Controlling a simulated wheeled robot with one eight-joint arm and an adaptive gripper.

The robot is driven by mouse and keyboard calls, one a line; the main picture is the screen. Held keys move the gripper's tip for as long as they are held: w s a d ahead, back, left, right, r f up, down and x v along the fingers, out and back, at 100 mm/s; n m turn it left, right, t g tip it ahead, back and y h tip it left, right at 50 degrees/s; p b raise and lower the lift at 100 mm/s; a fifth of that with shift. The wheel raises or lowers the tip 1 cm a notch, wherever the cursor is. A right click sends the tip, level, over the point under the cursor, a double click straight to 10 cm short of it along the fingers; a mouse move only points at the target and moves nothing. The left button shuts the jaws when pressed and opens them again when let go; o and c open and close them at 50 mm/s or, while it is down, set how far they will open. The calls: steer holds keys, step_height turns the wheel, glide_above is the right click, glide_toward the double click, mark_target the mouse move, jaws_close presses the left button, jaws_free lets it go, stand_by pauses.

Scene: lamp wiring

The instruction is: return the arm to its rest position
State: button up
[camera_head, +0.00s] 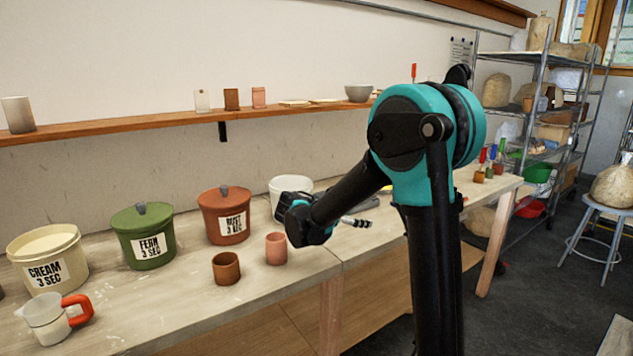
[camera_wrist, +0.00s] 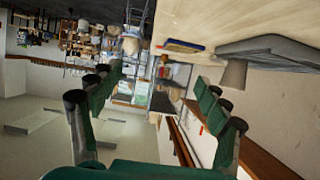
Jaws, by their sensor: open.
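My arm stands at the right of the head view, its upper joint raised and its forearm sloping down to the left over the bench (camera_head: 330,255). My gripper (camera_wrist: 155,85) shows in the wrist view with its two green and black fingers spread wide and nothing between them. In the head view the gripper is mostly hidden behind my arm; a small dark ribbed part shows just right of the forearm, and I cannot tell if it is a finger.
A pink cup (camera_head: 276,249) and a brown cup (camera_head: 226,268) stand left of my forearm's lower end. A rust bucket (camera_head: 224,215), a green bucket (camera_head: 143,236), a cream bucket (camera_head: 47,259) and a pitcher (camera_head: 48,322) are further left. A shelf (camera_head: 175,123) runs behind.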

steer(key=s+d+f+n+g+y, duration=0.2)
steer(key=s+d+f+n+y, duration=0.25)
steer(key=s+f, duration=0.4)
steer(key=s+d+f+n+g+y, duration=0.25)
steer(key=s+d+f, duration=0.3)
steer(key=s, duration=0.65)
steer(key=s+a+f+n+t+y, duration=0.1)
steer(key=s+a+f+n+y, duration=0.1)
steer(key=s, duration=0.6)
steer(key=shift+a+f+n+y, duration=0.3)
steer(key=shift+f+n+y, duration=0.6)
steer(key=shift+y, duration=0.1)
